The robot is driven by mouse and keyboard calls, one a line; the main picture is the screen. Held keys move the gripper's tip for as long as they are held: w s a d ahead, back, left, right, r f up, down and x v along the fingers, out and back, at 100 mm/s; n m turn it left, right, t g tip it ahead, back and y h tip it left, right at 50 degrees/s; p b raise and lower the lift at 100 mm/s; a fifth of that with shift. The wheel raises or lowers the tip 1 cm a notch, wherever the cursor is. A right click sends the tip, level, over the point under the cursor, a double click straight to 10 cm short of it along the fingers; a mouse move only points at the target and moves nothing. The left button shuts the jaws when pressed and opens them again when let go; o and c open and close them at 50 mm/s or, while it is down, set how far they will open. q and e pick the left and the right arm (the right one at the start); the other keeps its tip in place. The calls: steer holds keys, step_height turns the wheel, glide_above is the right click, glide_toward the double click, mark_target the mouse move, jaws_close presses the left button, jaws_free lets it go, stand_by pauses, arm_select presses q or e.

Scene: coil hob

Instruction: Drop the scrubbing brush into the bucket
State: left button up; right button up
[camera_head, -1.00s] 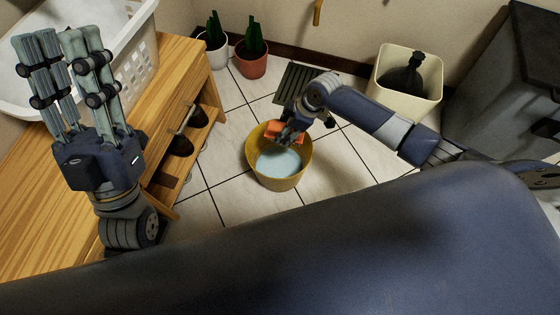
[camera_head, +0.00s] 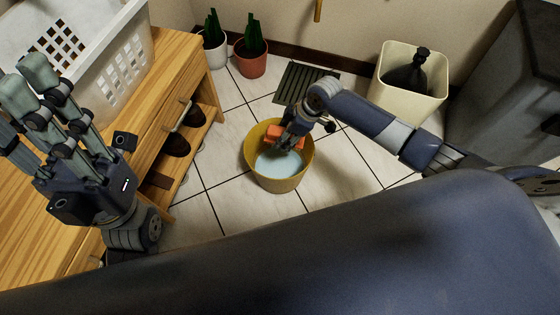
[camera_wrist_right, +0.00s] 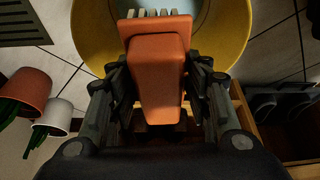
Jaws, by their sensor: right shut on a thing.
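The scrubbing brush (camera_head: 286,134) has an orange body and pale bristles; it shows large in the right wrist view (camera_wrist_right: 157,75). My right gripper (camera_head: 284,141) is shut on it, with a finger on each side of the body. The yellow bucket (camera_head: 279,184) stands on the tiled floor with pale blue water in it. The brush is over the bucket's opening, towards its back rim; its exact height above the water cannot be told. In the wrist view the bucket (camera_wrist_right: 92,35) lies beyond the bristles. My left gripper (camera_head: 42,120) is open and empty over the wooden bench.
The wooden bench (camera_head: 182,62) with shoes on its lower shelf is at the left, bearing a white laundry basket (camera_head: 125,62). Two potted plants (camera_head: 251,62), a dark floor grate (camera_head: 304,82) and a cream bin (camera_head: 408,85) stand or lie behind the bucket. Floor around the bucket is clear.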

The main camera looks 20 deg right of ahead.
steer(key=o, duration=1.2)
steer(key=shift+r, duration=0.1)
steer(key=v, duration=1.1)
steer(key=shift+d, duration=0.1)
steer(key=shift+d+r, duration=0.1)
steer(key=shift+r, duration=0.3)
